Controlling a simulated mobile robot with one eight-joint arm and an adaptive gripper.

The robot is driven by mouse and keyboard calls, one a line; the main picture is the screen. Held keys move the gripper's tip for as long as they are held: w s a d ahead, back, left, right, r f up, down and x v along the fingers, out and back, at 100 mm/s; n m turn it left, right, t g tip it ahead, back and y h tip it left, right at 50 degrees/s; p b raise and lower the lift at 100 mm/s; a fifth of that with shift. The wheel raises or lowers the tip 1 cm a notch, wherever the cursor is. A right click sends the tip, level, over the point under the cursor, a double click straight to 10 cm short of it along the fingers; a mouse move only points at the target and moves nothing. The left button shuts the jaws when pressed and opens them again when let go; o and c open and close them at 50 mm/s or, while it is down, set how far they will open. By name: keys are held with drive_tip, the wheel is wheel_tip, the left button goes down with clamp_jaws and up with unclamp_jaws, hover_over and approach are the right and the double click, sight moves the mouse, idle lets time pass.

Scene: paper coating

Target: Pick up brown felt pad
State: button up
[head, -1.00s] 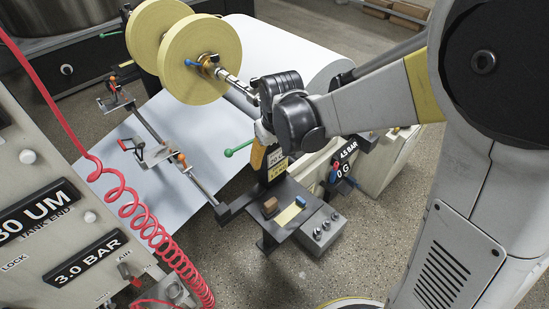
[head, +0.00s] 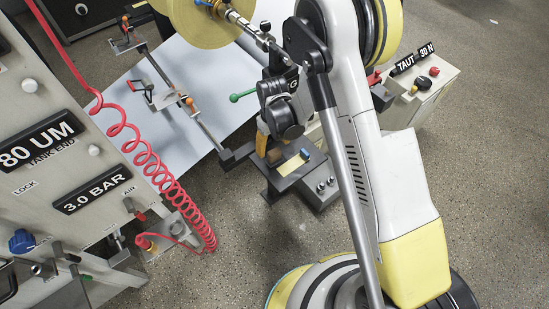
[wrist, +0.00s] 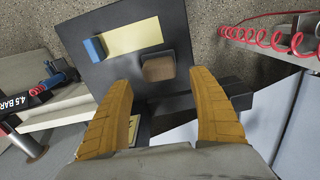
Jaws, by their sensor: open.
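The brown felt pad (wrist: 160,68) is a small brown block lying on a dark grey shelf (wrist: 173,26). It also shows in the head view (head: 274,156), partly hidden by my gripper. My gripper (wrist: 161,79) is open, with its two orange-brown fingers apart. In the wrist view the pad appears between and just beyond the fingertips, with nothing held. In the head view my gripper (head: 262,147) hangs low at the shelf's left side, close to the pad. I cannot tell its exact height over the shelf.
A pale yellow strip (wrist: 133,37) and a blue block (wrist: 95,48) lie beside the pad. A grey box with knobs (head: 322,190) adjoins the shelf. A coiled red hose (head: 165,172) hangs at the left. A white paper web (head: 185,120) runs behind.

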sight(274, 151)
drive_tip(key=f+b, duration=0.2)
drive_tip(key=f, duration=0.1)
drive_tip(key=f+b, duration=0.1)
drive_tip(key=f, duration=0.1)
drive_tip(key=shift+s+d+f, duration=0.1)
drive_tip(key=shift+s+d, duration=0.1)
drive_tip(key=shift+s, duration=0.1)
drive_tip(key=c, duration=1.3)
